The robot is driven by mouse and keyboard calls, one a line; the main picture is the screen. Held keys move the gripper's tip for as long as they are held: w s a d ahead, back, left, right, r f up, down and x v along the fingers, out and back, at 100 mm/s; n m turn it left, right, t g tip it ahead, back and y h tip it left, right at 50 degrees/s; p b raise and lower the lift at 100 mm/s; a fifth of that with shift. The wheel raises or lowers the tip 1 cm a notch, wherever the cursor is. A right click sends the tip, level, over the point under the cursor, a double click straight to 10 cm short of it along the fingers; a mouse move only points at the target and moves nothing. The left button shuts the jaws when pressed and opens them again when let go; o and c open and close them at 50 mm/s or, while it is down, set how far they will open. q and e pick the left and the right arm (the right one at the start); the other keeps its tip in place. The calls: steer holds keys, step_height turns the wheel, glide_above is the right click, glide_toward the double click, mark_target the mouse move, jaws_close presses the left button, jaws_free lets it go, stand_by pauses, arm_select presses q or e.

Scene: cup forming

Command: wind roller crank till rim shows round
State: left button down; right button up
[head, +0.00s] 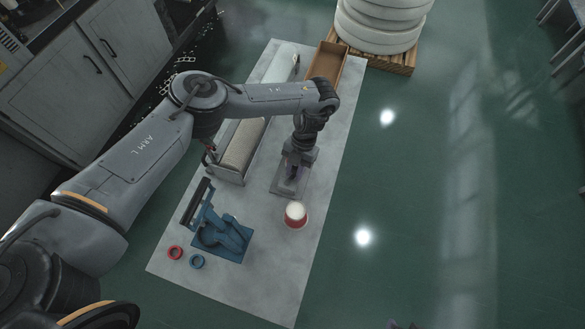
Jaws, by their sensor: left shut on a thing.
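My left gripper (291,176) is low over a flat grey base (279,188) near the right edge of the table. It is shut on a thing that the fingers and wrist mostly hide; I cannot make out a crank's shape. A red cup (296,221) with a white top stands upright just in front of the base, apart from the gripper. I cannot tell the state of the cup's rim at this size. Dark, purplish tips at the bottom edge look like my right gripper (404,325), away from the table and mostly cut off.
A blue fixture (222,236) with a black bar stands at the table's front left, beside a red ring (175,252) and a blue ring (197,261). A grey trough (228,176) and a brown box (327,62) lie farther back. The table's (265,290) front right is clear.

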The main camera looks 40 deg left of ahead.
mark_target(293, 186)
arm_select(q)
steer(key=m, duration=0.1)
steer(key=d+m+y, duration=0.1)
steer(key=m, duration=0.1)
steer(key=shift+s+b, duration=0.15)
steer(key=shift+b, duration=0.15)
steer(key=m, duration=0.1)
steer(key=m+y, duration=0.1)
steer(key=d+m, duration=0.1)
steer(key=shift+s+m+y, duration=0.3)
steer(key=m, duration=0.1)
steer(key=s+m+t+y, duration=0.1)
steer(key=m, duration=0.2)
steer(key=shift+s+d+m+y+b, duration=0.15)
steer(key=shift+d+m+y+b, duration=0.15)
steer(key=shift+d+m+b, duration=0.1)
steer(key=shift+s+m+t, duration=0.2)
steer(key=shift+m+t, duration=0.3)
steer(key=shift+m, duration=0.4)
steer(key=shift+f, duration=0.1)
steer(key=c, duration=1)
jaws_free()
steer(key=shift+s, duration=0.1)
steer(key=shift+o, duration=0.2)
